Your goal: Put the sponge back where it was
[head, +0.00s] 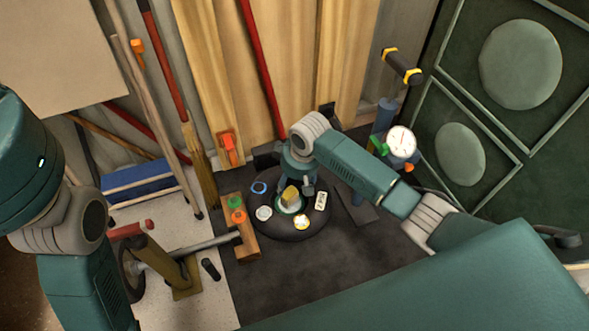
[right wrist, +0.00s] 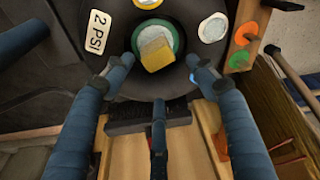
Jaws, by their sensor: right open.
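The sponge (head: 290,195) is a small yellow block with a paler face. It sits tilted over a white and green round piece (head: 283,209) on a dark round disc-like surface (head: 300,228). In the right wrist view the sponge (right wrist: 158,54) lies between the fingers of my right gripper (right wrist: 159,62). The fingers are spread, with visible gaps on both sides of it. In the head view my right gripper (head: 296,182) is just above and behind the sponge and partly overlaps it. My left arm shows at the left, but its gripper is out of frame.
Around the sponge lie a "2 PSI" label (head: 321,201), a yellow-white disc (head: 302,222), a white disc (head: 264,213) and a blue ring (head: 259,187). A wooden block (head: 243,239) stands left. A pump with a gauge (head: 401,142) stands right.

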